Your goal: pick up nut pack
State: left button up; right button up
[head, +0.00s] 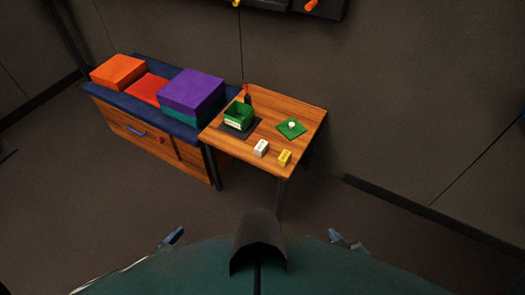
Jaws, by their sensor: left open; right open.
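Two small packs are on the wooden side table (225,139): a white pack (262,148) and a yellow pack (285,157) with dark marks, near its front edge. I cannot tell from their labels which one is the nut pack. My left gripper (173,237) and my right gripper (342,238) show only in small part at the bottom of the head view, either side of my body. Both are open and well apart from the table, with nothing seen in them.
A green box (239,116) with a pale label stands on a dark mat, a dark red-topped bottle (247,94) behind it. A green square (291,129) holds a small white ball. A cabinet (150,144) with orange, red and purple blocks adjoins on the left. Floor in front is clear.

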aim_at(261, 149)
jog(key=i+z, duration=0.15)
jog(key=z, duration=0.3)
jog(key=i+z, duration=0.4)
jog(key=i, duration=0.2)
